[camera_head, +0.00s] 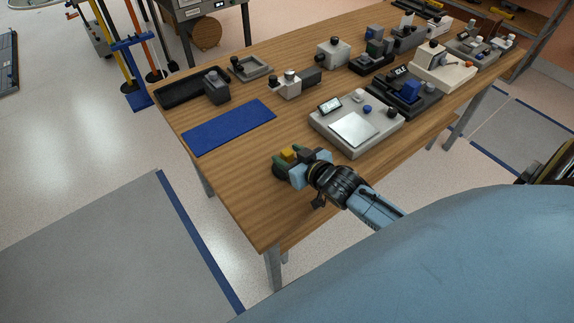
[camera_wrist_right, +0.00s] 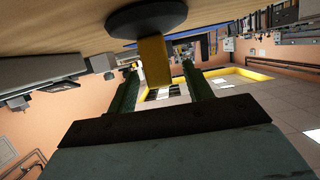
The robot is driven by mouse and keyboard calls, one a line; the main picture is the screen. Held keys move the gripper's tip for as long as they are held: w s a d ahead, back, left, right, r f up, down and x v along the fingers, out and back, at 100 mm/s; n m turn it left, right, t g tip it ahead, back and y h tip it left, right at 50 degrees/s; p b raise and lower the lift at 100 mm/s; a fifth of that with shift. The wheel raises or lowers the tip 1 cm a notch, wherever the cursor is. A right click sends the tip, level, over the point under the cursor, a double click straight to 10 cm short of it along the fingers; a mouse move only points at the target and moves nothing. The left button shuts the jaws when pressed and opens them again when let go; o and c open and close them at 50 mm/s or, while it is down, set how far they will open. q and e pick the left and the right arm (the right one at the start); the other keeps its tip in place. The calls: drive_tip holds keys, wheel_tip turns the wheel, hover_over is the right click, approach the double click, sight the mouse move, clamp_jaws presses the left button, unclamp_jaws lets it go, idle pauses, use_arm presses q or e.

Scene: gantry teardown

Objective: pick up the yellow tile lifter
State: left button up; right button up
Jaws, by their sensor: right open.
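The yellow tile lifter (camera_head: 288,155) stands near the front edge of the wooden table. In the right wrist view its yellow grip (camera_wrist_right: 154,62) rises from a round black base (camera_wrist_right: 146,18) that rests on the tabletop. My right gripper (camera_head: 287,162) is low over the table, with its green fingers on either side of the yellow grip. In the wrist view the fingers (camera_wrist_right: 160,78) are apart, with a visible gap on the right side of the grip; contact on the left side is unclear. My left gripper is not in view.
A blue mat (camera_head: 229,127) lies left of the lifter, with a black tray (camera_head: 190,92) behind it. A grey device with a pale plate (camera_head: 353,129) stands to the right. Several small instruments fill the table's far right. Bare wood surrounds the lifter.

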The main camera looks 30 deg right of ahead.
drive_tip(key=shift+w+f, duration=0.2)
drive_tip(key=shift+w, duration=0.45)
drive_tip(key=shift+c, duration=0.4)
clamp_jaws()
